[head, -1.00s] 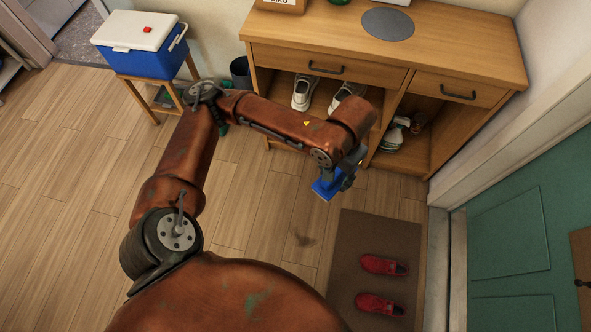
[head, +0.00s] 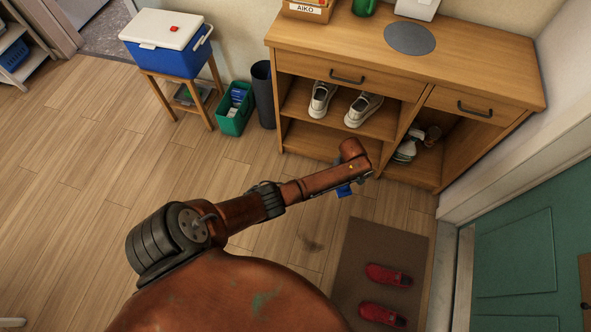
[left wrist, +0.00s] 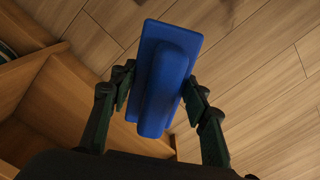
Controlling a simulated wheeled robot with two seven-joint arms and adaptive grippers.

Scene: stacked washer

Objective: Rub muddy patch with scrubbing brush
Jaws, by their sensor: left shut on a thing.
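My left gripper (left wrist: 157,95) is shut on the blue scrubbing brush (left wrist: 169,75), which fills the middle of the left wrist view. In the head view only a bit of the blue brush (head: 344,191) shows under my left arm, and the gripper is mostly hidden by that arm. The muddy patch (head: 311,244) is a dark smudge on the wooden floor, left of the brown doormat. The brush is held above the floor, apart from the patch, beyond it towards the cabinet. My right gripper is not in view.
A brown mat (head: 350,275) with red slippers (head: 388,275) lies right of the patch. A wooden cabinet (head: 440,95) with shoes stands close beyond the arm. A cooler (head: 165,45) on a stool, a green bin (head: 235,110) and a dark bin (head: 263,90) stand left. Floor around the patch is clear.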

